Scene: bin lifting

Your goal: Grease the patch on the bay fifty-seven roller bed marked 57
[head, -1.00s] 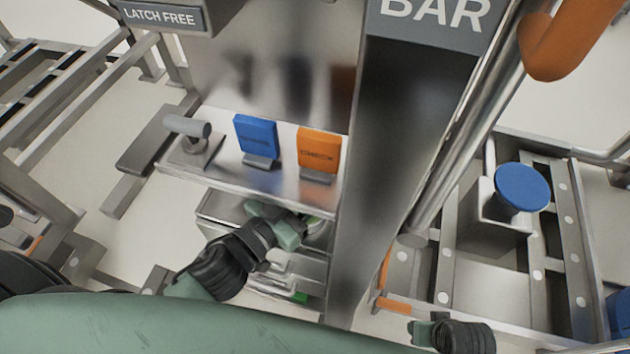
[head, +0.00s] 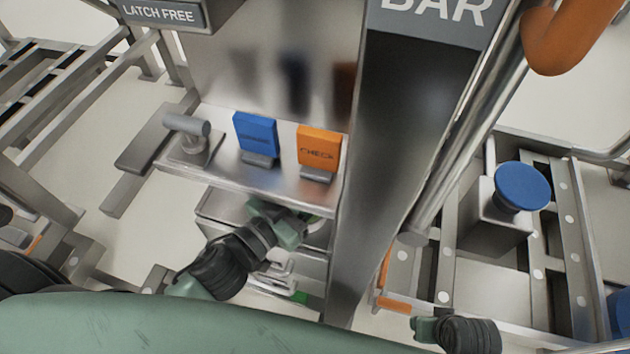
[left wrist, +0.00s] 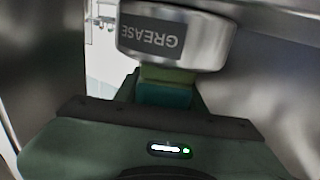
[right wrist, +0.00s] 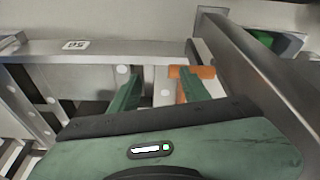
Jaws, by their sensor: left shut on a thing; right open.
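My left gripper (head: 292,228) reaches in below the shelf in the head view. In the left wrist view its fingers (left wrist: 165,88) are shut on a silver grease tin (left wrist: 205,38), whose dark label reads GREASE upside down. The tin is hidden in the head view. My right gripper (head: 424,330) is at the lower right of the head view. In the right wrist view its two fingers (right wrist: 160,90) stand apart with nothing between them. I cannot make out a patch or a 57 mark. A small number plate (right wrist: 76,44) there is hard to read.
The shelf (head: 225,172) carries a blue block (head: 256,134), an orange CHECK block (head: 319,148) and a grey-handled part (head: 187,127). A wide metal post (head: 385,170) stands between my grippers. A blue round button (head: 522,186) sits on the right frame.

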